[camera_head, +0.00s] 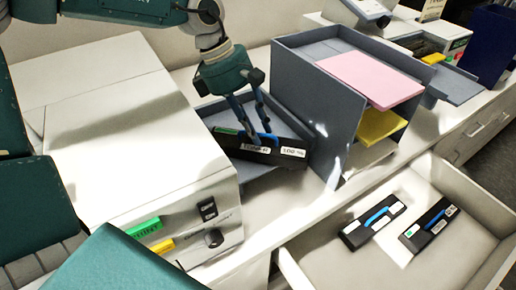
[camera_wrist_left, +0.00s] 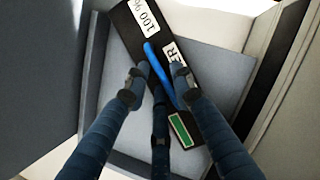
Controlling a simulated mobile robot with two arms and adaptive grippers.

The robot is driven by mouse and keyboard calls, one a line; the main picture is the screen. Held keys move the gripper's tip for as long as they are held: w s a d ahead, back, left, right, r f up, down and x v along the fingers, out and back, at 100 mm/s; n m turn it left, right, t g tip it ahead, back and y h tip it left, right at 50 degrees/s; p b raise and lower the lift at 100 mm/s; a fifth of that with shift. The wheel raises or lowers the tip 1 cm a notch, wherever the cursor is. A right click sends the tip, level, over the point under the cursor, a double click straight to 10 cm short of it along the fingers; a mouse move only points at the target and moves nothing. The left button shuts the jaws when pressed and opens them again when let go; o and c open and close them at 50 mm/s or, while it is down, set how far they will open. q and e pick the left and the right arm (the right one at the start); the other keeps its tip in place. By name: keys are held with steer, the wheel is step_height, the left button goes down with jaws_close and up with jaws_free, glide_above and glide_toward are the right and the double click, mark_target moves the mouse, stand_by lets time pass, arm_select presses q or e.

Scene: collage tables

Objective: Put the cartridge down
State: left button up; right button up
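The cartridge (camera_head: 262,150) is a black block with white labels, a green patch and a blue handle; it shows at an angle over the grey tray (camera_head: 289,120). My left gripper (camera_head: 254,132) comes down on it from above. In the left wrist view my left gripper's fingertips (camera_wrist_left: 158,74) close in on both sides of the handle of the cartridge (camera_wrist_left: 137,28); the gripper looks shut on it. The cartridge is over or in the tray; I cannot tell if it touches the tray floor. My right gripper is not in view.
A grey shelf unit (camera_head: 310,110) with pink (camera_head: 371,78) and yellow sheets stands right of the tray. A white device (camera_head: 145,150) with a green label is to the left. The open drawer (camera_head: 350,265) at front right holds two similar black cartridges (camera_head: 372,222).

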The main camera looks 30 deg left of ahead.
arm_select(q)
steer(key=shift+a, duration=0.1)
jaws_close()
steer(key=shift+w+r, duration=0.1)
